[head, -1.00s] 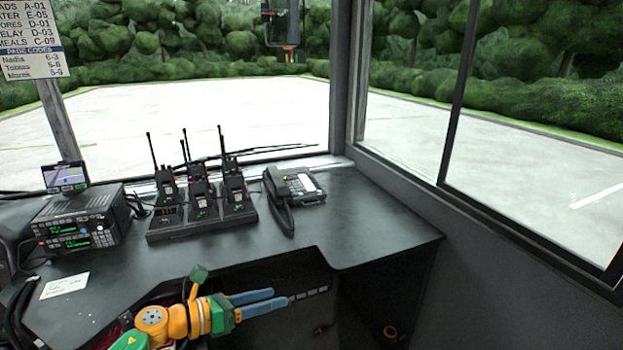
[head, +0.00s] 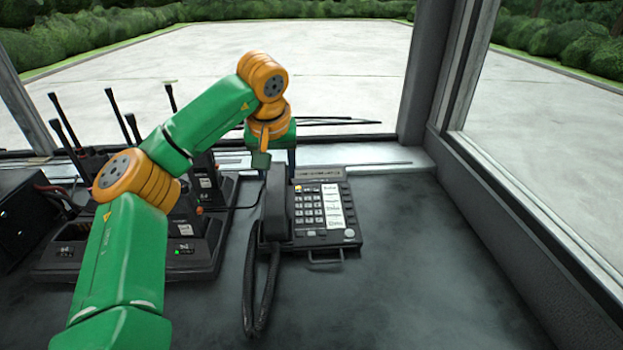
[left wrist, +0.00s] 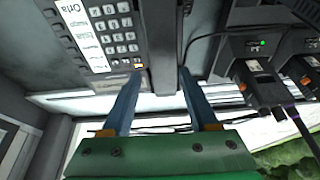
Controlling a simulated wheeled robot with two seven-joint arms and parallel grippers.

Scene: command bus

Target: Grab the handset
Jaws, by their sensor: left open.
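The dark handset (head: 276,214) lies in its cradle along the left side of the desk phone (head: 323,215), with its coiled cord hanging toward me. My left gripper (head: 279,170) is at the far end of the handset, pointing down, fingers open. In the left wrist view the handset (left wrist: 159,40) runs between the two blue fingers of the left gripper (left wrist: 159,74), one on each side. I cannot tell whether either finger touches it. My forearm hides part of the scene left of the phone. My right gripper is not in view.
A charger rack (head: 150,262) with several radios stands left of the phone, partly behind my left arm. A dark radio unit (head: 30,220) is at the far left. Window frames stand behind and right. The desk (head: 430,260) right of the phone is clear.

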